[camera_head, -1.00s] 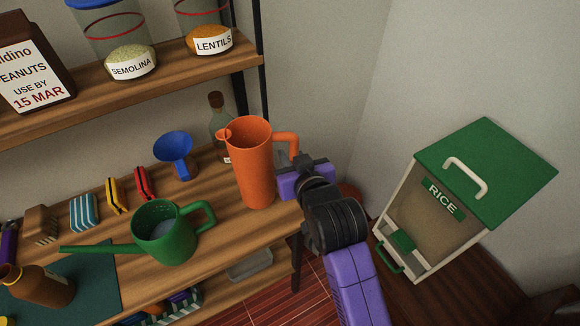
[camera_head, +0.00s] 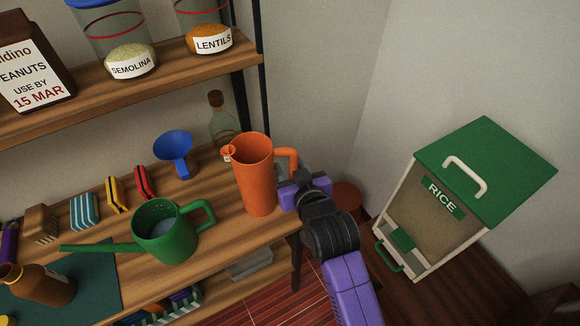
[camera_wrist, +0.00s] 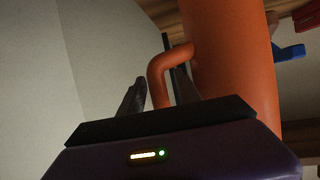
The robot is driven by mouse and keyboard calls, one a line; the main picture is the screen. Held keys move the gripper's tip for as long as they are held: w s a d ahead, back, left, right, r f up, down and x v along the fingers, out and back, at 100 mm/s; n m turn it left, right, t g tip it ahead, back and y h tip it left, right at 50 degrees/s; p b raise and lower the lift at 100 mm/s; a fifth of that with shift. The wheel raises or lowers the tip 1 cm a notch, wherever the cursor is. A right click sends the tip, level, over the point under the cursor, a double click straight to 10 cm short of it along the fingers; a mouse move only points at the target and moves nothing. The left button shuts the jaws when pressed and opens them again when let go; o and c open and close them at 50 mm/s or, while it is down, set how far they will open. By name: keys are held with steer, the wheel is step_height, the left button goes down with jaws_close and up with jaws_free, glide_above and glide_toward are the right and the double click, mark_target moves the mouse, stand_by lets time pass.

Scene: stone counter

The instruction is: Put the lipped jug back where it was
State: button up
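The lipped jug (camera_head: 257,180) is tall and orange, with its small lip to the left and its handle to the right. It is upright at the right end of the wooden shelf top. I cannot tell for sure whether its base touches the wood. My gripper (camera_head: 294,181) is at the handle, on the jug's right side.
The green watering can (camera_head: 165,235) stands left of the jug. A blue funnel (camera_head: 175,152) and a glass bottle (camera_head: 221,120) stand behind it. A green-lidded rice bin (camera_head: 440,200) is at the right. The upper shelf (camera_head: 160,82) holds jars above.

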steer(key=shift+s+d+r, duration=0.1)
steer(key=shift+s+r, duration=0.1)
steer(key=shift+s, duration=0.1)
steer(key=v, duration=1.1)
steer(key=shift+r+b, duration=0.25)
steer(key=shift+b, duration=0.2)
steer(key=shift+s, duration=0.15)
steer(key=s+d+f+m+t+h, duration=0.1)
steer(key=s+d+f, duration=0.2)
steer(key=s+d, duration=0.35)
steer(key=s+d+f+m+h, duration=0.1)
steer(key=s+d+f, duration=0.2)
steer(key=s+d, duration=0.4)
steer(key=s+d+r+m+h, duration=0.1)
steer(key=s+d+r, duration=0.2)
steer(key=s, duration=0.6)
steer(key=s+d+r+m+t+h, duration=0.1)
steer(key=s+d+r+h, duration=0.1)
steer(key=s, duration=0.7)
steer(key=shift+s+d+r+m, duration=0.3)
steer(key=shift+d+r, duration=0.2)
steer(key=shift+d, duration=0.1)
